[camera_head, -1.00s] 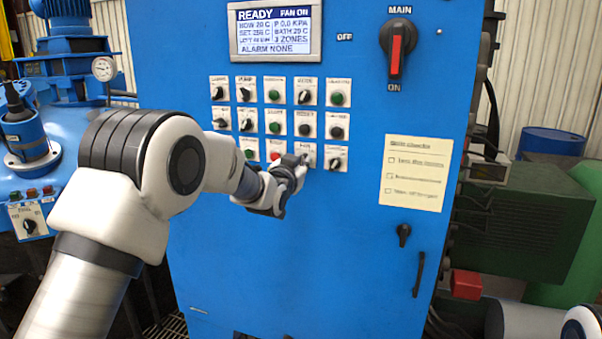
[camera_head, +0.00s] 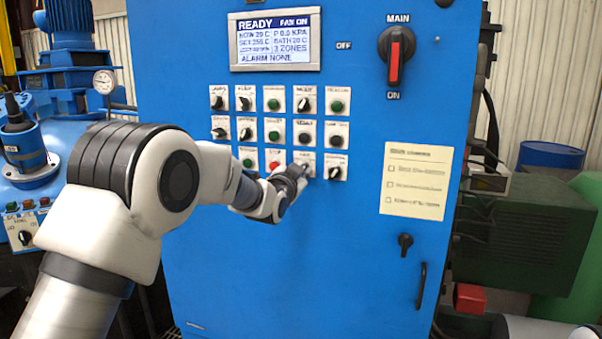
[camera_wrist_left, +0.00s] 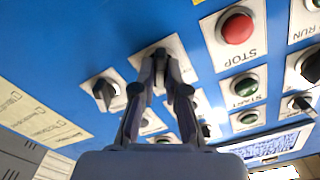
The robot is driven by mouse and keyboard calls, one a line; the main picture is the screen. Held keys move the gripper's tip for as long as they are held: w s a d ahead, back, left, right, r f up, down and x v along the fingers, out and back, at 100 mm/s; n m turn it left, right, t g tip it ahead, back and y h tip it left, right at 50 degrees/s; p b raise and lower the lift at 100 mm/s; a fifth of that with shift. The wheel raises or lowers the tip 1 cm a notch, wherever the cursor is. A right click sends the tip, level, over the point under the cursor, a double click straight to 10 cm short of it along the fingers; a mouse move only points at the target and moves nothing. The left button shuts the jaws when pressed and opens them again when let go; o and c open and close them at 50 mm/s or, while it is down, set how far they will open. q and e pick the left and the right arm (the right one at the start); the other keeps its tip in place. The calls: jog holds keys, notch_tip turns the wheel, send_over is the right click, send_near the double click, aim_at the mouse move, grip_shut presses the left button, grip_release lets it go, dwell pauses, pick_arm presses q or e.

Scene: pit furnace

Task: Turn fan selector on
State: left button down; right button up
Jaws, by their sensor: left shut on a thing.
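The fan selector is a dark knob on a white plate (camera_head: 307,156) in the bottom row of the blue cabinet's controls, fourth from the left. My left gripper (camera_head: 301,170) is at this plate and hides most of the knob. In the left wrist view, my left gripper (camera_wrist_left: 160,88) has its two fingers shut around the selector knob, in front of its plate (camera_wrist_left: 177,48). The knob's exact angle is hidden by the fingers. The display (camera_head: 275,40) reads READY and FAN ON. My right gripper is not in view.
The red STOP button (camera_head: 274,166) is just left of the selector, and another black knob (camera_head: 335,172) is just right. Further buttons and selectors fill the rows above. The red-handled main switch (camera_head: 395,58) is at upper right. The cabinet front below is clear.

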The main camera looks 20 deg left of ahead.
pick_arm(q)
jog(key=c, duration=1.2)
grip_release()
jog(key=s, duration=1.2)
jog(key=shift+a, duration=0.2)
